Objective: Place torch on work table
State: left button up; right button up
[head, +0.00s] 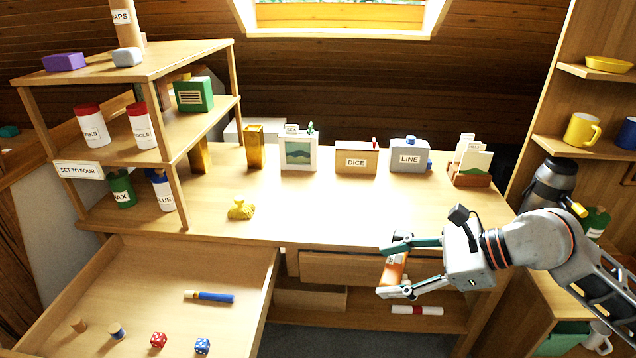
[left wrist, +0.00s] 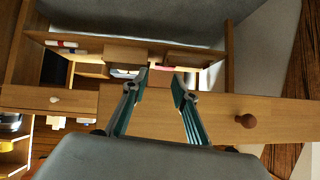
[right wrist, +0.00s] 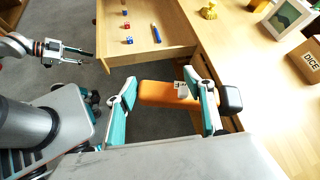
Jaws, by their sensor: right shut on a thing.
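My right gripper (head: 392,266) is shut on an orange cylinder with a black end and a white label, which looks like the torch (head: 395,268). The torch also shows between the fingers in the right wrist view (right wrist: 168,92), its black end past one finger. The gripper holds it at the front edge of the work table (head: 330,215), in front of a drawer; the height gap cannot be told. My left gripper (left wrist: 160,82) is open and empty, facing the drawer fronts; it is out of the head view but shows in the right wrist view (right wrist: 75,53).
The front-middle tabletop is clear except a yellow lump (head: 241,209). An open drawer (head: 130,290) juts out at left. A shelf rack (head: 150,62) stands left.

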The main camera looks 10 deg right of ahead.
aim_at(327, 188)
jog(key=l, duration=0.8)
jog(key=i+l+z, duration=0.15)
jog(key=i+l, duration=0.35)
